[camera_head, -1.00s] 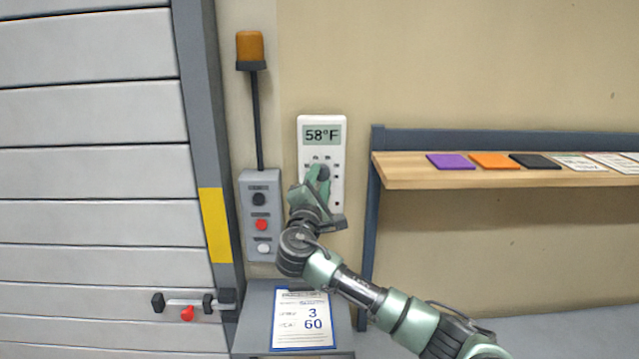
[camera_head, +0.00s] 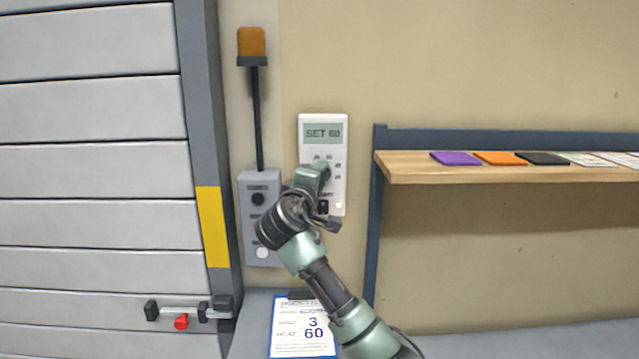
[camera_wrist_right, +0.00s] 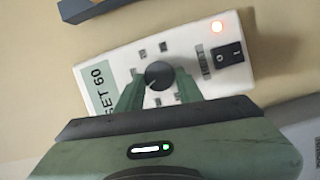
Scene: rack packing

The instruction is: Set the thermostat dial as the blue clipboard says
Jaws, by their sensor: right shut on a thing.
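The white thermostat (camera_head: 338,195) is on the wall, and its display (camera_head: 323,133) reads "SET 60". In the right wrist view its dark round dial (camera_wrist_right: 159,75) sits between the fingers of my right gripper (camera_wrist_right: 158,88), which is shut on it. My left gripper is not in view.
A grey control box (camera_head: 246,215) with an orange beacon (camera_head: 251,41) on a pole stands left of the thermostat. A wooden shelf (camera_head: 480,174) with purple, orange and black flat items is at the right. A shutter door (camera_head: 90,160) fills the left.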

